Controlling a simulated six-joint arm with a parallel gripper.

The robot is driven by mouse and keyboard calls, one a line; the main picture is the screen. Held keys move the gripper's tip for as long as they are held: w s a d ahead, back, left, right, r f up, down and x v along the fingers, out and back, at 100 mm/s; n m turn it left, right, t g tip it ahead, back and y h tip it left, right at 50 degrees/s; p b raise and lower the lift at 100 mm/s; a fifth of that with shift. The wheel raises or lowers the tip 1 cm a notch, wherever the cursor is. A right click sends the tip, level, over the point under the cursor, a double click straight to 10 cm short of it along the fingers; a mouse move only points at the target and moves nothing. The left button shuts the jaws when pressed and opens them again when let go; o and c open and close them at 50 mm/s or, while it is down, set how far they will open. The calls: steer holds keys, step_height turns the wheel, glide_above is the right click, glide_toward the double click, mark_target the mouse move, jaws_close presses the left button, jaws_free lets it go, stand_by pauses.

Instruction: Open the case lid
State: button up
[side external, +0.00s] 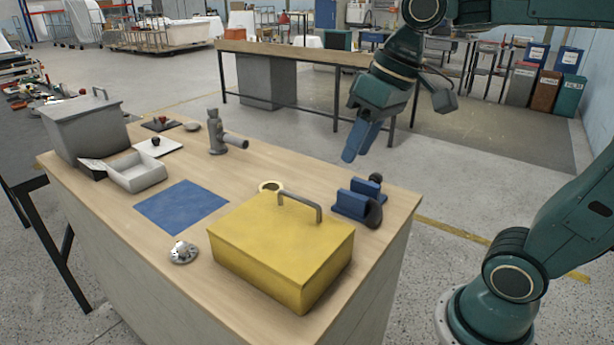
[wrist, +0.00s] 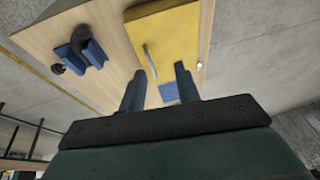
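The yellow case (side external: 283,245) sits on the wooden bench near its front right, with its lid closed. A grey bar handle (side external: 301,203) stands on top of the lid. The case also shows in the wrist view (wrist: 173,45), with its handle (wrist: 150,61) seen from above. My gripper (side external: 358,148) hangs in the air above and beyond the case, apart from it. In the wrist view the two blue fingers (wrist: 160,88) are spread with nothing between them. The inside of the case is hidden.
A blue block holder (side external: 358,200) stands right beside the case. A blue mat (side external: 182,206) lies left, with a silver round part (side external: 183,252) in front.

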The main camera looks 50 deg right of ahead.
steer(key=w+r+g, duration=0.1)
steer(key=w+g, duration=0.1)
steer(key=w, duration=0.4)
steer(key=g, duration=0.1)
glide_above(301, 198)
steer(key=d, duration=0.3)
steer(key=f, duration=0.1)
steer(key=shift+w+d+f+y, duration=0.2)
steer(key=shift+w+f+y, duration=0.1)
steer(key=shift+f, duration=0.05)
steer(key=shift+a+f, duration=0.1)
steer(key=shift+f, duration=0.1)
steer(key=shift+a+f, duration=0.4)
steer(key=shift+f, duration=1.8)
steer(key=shift+a+f, duration=0.45)
steer(key=shift+f, duration=1.75)
steer(key=shift+a+f, duration=0.4)
steer(key=shift+f, duration=1.8)
steer(key=shift+c, duration=0.3)
jaws_close()
